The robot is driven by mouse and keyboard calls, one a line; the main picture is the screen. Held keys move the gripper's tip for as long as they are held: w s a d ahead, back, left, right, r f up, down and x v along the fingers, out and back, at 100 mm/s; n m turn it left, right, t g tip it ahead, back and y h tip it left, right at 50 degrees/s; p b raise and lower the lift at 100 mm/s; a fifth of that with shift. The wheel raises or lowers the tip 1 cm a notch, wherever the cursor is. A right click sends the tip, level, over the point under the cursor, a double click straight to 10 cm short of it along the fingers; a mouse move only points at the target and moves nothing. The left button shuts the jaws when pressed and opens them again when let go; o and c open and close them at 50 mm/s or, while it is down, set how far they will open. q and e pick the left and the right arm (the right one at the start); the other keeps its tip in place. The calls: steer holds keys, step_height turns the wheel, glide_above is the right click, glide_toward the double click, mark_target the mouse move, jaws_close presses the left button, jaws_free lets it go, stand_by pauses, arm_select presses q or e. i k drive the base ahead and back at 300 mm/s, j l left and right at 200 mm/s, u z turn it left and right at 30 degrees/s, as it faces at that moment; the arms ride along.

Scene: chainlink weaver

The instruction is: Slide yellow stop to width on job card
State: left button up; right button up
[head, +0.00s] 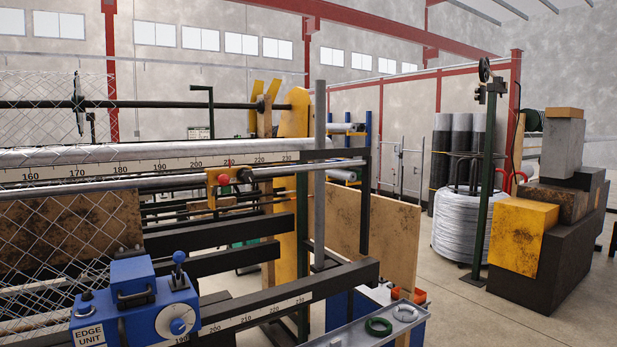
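The yellow stop (212,188) is a small yellow block with a red knob. It sits on the round steel rail (120,192) just below the long scale (130,168). The scale's numbers run from 160 at the left to 230 at the right. The stop is below the marks near 210, where a thin red mark also shows. No job card can be made out in this view. Neither of my grippers is in view.
A blue edge unit (135,312) with a white dial stands at the front left, by a lower scale (262,312). Wire mesh (60,240) hangs at the left. A grey tray (345,333) with a green ring is at the front. Open floor (450,310) lies at the right.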

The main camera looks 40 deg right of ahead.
mark_target(222, 176)
steer(key=z, duration=0.95)
